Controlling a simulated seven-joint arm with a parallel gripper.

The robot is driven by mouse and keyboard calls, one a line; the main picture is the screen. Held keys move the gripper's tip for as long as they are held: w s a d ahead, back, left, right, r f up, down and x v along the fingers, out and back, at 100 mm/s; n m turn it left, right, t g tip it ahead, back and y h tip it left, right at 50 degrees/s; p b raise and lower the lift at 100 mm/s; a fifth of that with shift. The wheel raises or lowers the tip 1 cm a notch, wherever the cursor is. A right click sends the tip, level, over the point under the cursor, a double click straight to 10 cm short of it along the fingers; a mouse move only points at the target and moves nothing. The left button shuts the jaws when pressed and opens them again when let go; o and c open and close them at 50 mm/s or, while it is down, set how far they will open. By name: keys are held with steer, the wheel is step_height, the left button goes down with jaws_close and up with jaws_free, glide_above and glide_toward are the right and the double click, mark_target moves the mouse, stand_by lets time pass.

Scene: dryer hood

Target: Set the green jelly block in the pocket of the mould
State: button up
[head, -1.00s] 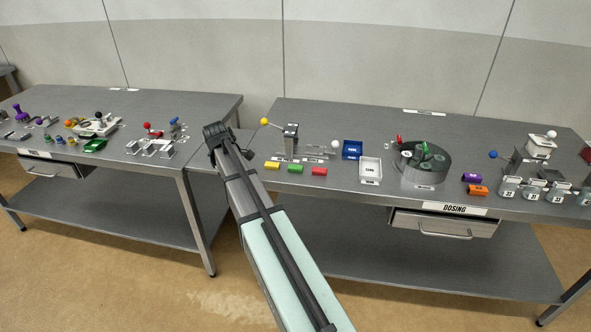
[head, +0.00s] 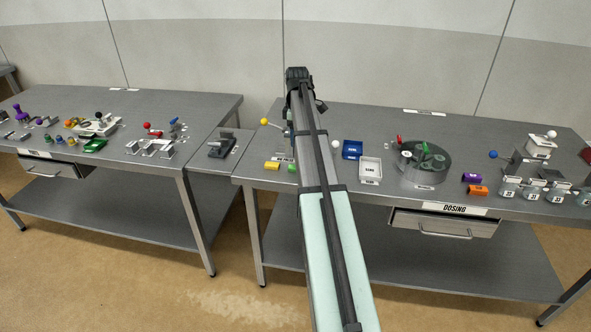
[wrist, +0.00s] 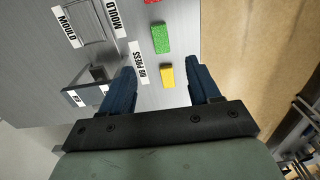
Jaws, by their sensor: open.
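The green jelly block (wrist: 160,39) lies on the bench in the wrist view, ahead of my gripper (wrist: 162,88). My gripper is open, with its two blue fingers apart and nothing between the tips. The yellow block (wrist: 166,75) lies closer, showing between and just beyond the fingers.
A red block (wrist: 153,2) is just at the wrist view's top edge. The press's yellow lever knob (head: 264,122) stands left of my arm. A blue tray (head: 352,149), white tray (head: 370,169) and round turntable (head: 425,165) stand right. The bench's front edge is close to the blocks.

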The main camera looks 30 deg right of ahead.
step_height(320, 180, down, 12)
steer(key=shift+a+f, duration=0.1)
steer(key=shift+f, duration=0.1)
stand_by(0.6)
steer(key=shift+c, duration=0.4)
steer(key=c, duration=1)
steer(key=shift+c, duration=0.2)
steer(key=shift+r, duration=0.1)
